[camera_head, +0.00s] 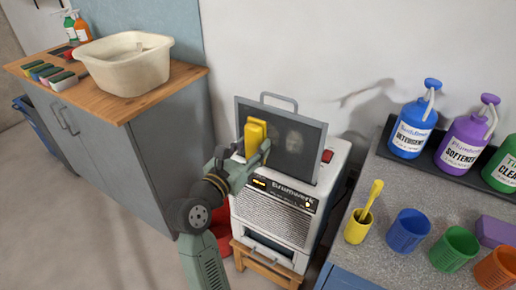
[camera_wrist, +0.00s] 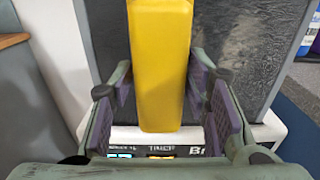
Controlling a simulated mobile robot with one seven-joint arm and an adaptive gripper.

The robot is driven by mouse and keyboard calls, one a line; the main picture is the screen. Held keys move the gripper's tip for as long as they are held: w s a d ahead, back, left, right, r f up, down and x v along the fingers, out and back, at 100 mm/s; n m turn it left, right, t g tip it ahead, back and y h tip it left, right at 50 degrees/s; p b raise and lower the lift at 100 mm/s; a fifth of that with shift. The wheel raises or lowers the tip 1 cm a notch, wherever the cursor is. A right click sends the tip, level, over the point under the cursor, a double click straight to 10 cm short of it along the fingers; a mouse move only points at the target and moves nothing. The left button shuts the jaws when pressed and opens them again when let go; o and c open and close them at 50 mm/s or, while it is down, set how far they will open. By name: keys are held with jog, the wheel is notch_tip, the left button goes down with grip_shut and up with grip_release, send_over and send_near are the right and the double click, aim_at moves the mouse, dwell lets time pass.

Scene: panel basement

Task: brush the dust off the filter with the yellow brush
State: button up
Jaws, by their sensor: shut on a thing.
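My gripper (camera_head: 252,156) is shut on the yellow brush (camera_head: 256,134), a block-shaped yellow body held upright in front of the filter. In the wrist view the brush (camera_wrist: 160,65) stands between the purple-padded fingers (camera_wrist: 165,95); its bristles are hidden. The filter (camera_head: 312,150) is a dark, framed panel with a grey top handle, standing in the top of the white machine. Pale dusty patches (camera_head: 293,142) show on its face, right of the brush. In the wrist view the filter (camera_wrist: 235,50) lies behind the brush; I cannot tell whether they touch.
The white machine (camera_head: 272,215) stands on a wooden stool (camera_head: 268,263). A counter (camera_head: 385,262) at the right holds a yellow cup (camera_head: 357,228) with a yellow-handled tool (camera_head: 371,198), coloured cups and large bottles. A cabinet (camera_head: 115,150) with a cream basin (camera_head: 126,65) stands at the left.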

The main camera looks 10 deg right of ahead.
jog(key=shift+w+a, duration=0.8)
jog(key=shift+a, duration=0.25)
jog(key=shift+w+a, duration=0.8)
jog(key=shift+a, duration=0.2)
jog(key=shift+w+a+r, duration=0.1)
jog(key=shift+w+a, duration=0.2)
jog(key=shift+a, duration=0.25)
jog(key=shift+w+a+r, duration=0.1)
jog(key=shift+w+a, duration=0.15)
jog(key=shift+a, duration=0.25)
grip_shut()
jog(key=shift+c, duration=2.1)
grip_release()
jog(key=shift+a+r+p, duration=0.35)
jog(key=shift+r+p, duration=0.4)
jog(key=shift+r, duration=0.15)
jog(key=shift+s+d+f, duration=0.15)
jog(key=shift+s+d, duration=0.4)
jog(key=shift+d, duration=0.2)
grip_shut()
jog(key=shift+s+d, duration=1.25)
jog(key=shift+d, duration=0.75)
jog(key=shift+s+d, duration=1.25)
jog(key=shift+d, duration=0.7)
jog(key=shift+s+d, duration=1.25)
jog(key=shift+d, duration=0.75)
jog(key=shift+a, duration=0.1)
